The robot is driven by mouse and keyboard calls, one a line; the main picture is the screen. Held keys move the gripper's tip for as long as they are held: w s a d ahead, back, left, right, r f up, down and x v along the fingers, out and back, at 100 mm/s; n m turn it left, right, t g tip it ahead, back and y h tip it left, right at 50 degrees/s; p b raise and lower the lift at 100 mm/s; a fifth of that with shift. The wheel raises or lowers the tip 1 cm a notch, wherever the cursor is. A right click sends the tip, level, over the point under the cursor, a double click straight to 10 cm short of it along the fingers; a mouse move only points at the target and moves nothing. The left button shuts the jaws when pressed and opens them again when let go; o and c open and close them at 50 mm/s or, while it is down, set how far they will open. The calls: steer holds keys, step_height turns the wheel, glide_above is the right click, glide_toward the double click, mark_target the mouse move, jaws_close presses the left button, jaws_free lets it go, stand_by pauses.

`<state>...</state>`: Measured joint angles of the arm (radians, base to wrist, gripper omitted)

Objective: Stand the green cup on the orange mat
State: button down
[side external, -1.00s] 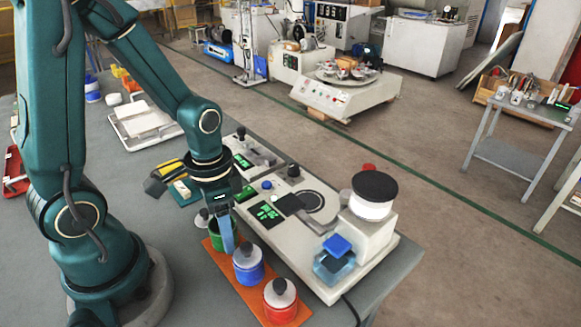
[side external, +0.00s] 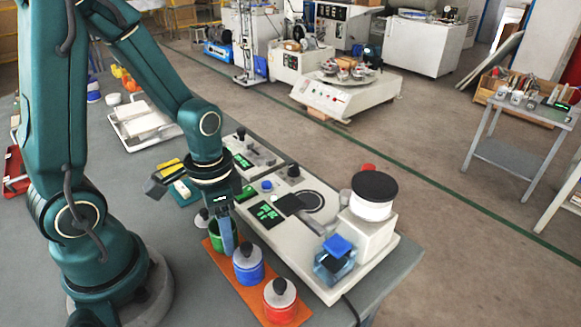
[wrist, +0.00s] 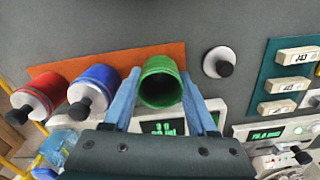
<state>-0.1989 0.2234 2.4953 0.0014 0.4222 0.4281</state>
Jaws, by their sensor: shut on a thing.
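My gripper (side external: 227,240) points down and is shut on the green cup (side external: 216,236), with one blue finger on each side of it. In the wrist view the green cup (wrist: 161,72) is upright, and its open mouth shows no lid. It is at the end of the orange mat (side external: 256,299), beside the blue cup (side external: 248,264). Whether its base touches the mat cannot be told, as the fingers and cup walls hide it. The mat also shows in the wrist view (wrist: 122,60).
The red cup (side external: 280,299) and the blue cup stand lidded on the mat. A grey lid with a black knob (wrist: 218,62) lies on the table just off the mat's end. A testing machine (side external: 300,240) with a green display stands close behind the mat.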

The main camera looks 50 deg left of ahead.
steer(key=shift+f, duration=0.1)
jaws_free()
stand_by(0.3)
steer(key=shift+r, duration=3)
steer(key=r+t, duration=0.1)
steer(key=d+r+t, duration=0.1)
steer(key=r, duration=0.1)
steer(key=d+r+t, duration=0.1)
steer(key=r, duration=0.1)
steer(key=shift+w+r, duration=0.25)
steer(key=shift+w, duration=0.15)
steer(key=shift+s+d+r+n+t, duration=0.4)
steer(key=shift+s+r+n+t, duration=0.25)
steer(key=shift+s+r, duration=0.15)
steer(key=shift+s+d+r+n+t, duration=0.4)
steer(key=shift+s+r+n+t, duration=0.25)
steer(key=shift+r, duration=0.25)
